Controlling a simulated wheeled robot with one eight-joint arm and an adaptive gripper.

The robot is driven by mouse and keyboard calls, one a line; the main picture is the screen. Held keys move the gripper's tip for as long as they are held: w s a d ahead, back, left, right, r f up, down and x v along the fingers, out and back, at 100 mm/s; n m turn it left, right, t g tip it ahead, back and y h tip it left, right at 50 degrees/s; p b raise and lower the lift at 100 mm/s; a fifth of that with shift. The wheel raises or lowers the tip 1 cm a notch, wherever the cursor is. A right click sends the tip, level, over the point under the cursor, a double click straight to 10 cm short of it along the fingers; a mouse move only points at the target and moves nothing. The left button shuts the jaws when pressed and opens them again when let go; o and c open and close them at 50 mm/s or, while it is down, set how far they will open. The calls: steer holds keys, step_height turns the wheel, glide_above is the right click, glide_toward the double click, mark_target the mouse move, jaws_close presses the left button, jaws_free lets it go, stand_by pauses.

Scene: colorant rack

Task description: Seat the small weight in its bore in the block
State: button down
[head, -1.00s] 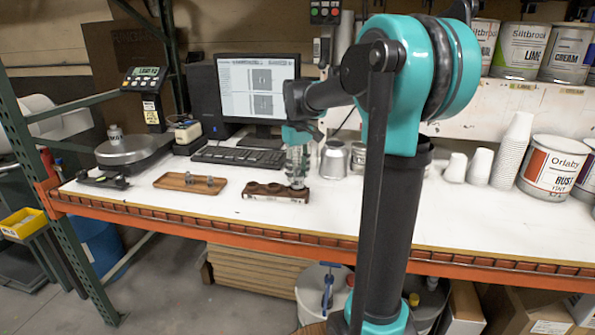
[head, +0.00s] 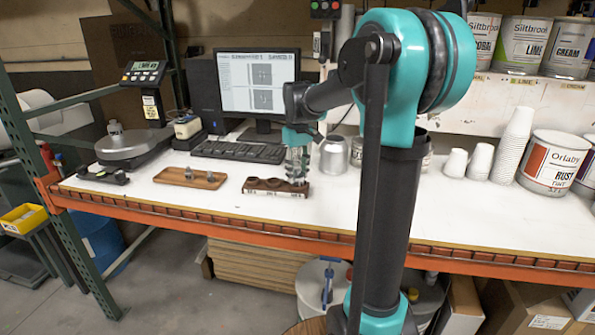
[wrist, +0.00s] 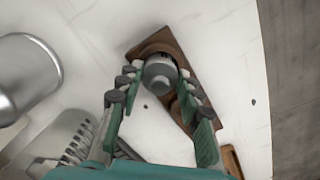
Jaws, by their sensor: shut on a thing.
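The block (head: 258,190) is a brown wooden bar with round bores, lying near the table's front edge; it also shows in the wrist view (wrist: 171,40). My gripper (head: 297,181) points down over the block's right end. In the wrist view my gripper (wrist: 160,80) has its two green fingers on either side of the small weight (wrist: 158,74), a grey metal cylinder with a round knob, and is shut on it. The weight appears upright over the block's end. Its lower part is hidden, so I cannot tell how deep it sits in the bore.
A wooden tray (head: 171,180) with two small grey weights lies left of the block. A black device (head: 103,176) sits farther left. A keyboard (head: 238,152) and a metal can (head: 334,156) stand behind. White tabletop is clear in front of the block.

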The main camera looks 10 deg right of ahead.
steer(key=c, duration=0.9)
jaws_free()
